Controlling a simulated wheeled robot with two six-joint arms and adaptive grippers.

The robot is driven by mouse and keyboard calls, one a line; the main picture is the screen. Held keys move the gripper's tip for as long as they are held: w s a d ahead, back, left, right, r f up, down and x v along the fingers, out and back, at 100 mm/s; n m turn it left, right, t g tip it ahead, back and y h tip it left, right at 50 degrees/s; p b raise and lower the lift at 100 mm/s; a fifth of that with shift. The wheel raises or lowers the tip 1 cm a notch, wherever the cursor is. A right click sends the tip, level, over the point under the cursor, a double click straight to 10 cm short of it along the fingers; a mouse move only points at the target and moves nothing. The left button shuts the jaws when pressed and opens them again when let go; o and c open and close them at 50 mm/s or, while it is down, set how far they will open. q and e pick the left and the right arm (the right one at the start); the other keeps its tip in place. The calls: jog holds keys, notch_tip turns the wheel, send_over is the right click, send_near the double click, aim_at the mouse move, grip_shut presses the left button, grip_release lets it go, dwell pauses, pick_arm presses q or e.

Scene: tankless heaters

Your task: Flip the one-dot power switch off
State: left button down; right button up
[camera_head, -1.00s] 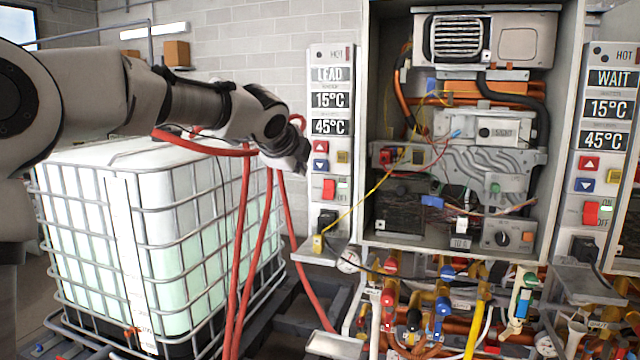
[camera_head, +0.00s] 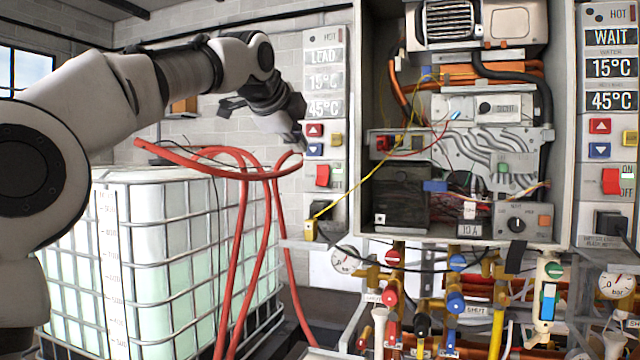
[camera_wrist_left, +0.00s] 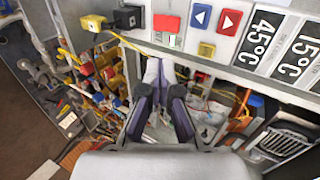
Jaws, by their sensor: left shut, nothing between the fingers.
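The left panel, labelled LEAD (camera_head: 325,57), carries a red rocker switch (camera_head: 322,176) below its red and blue buttons. The right panel, labelled WAIT (camera_head: 611,37), has a similar red rocker switch (camera_head: 611,181) with ON and OFF marks. My right gripper is out of view.
A caged white tank (camera_head: 160,260) stands at left, with red hoses (camera_head: 240,260) looping below my left gripper. An open heater cabinet (camera_head: 460,130) sits between the panels. A black plug (camera_wrist_left: 128,18) is beside the switch. Pipes and valves (camera_head: 450,300) crowd below.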

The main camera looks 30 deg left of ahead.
pick_arm(q)
jog(key=p, duration=0.9)
send_near(323, 181)
jog(key=p+x, duration=0.1)
jog(key=x, duration=0.6)
jog(key=shift+w+p, duration=0.15)
jog(key=shift+p, duration=0.15)
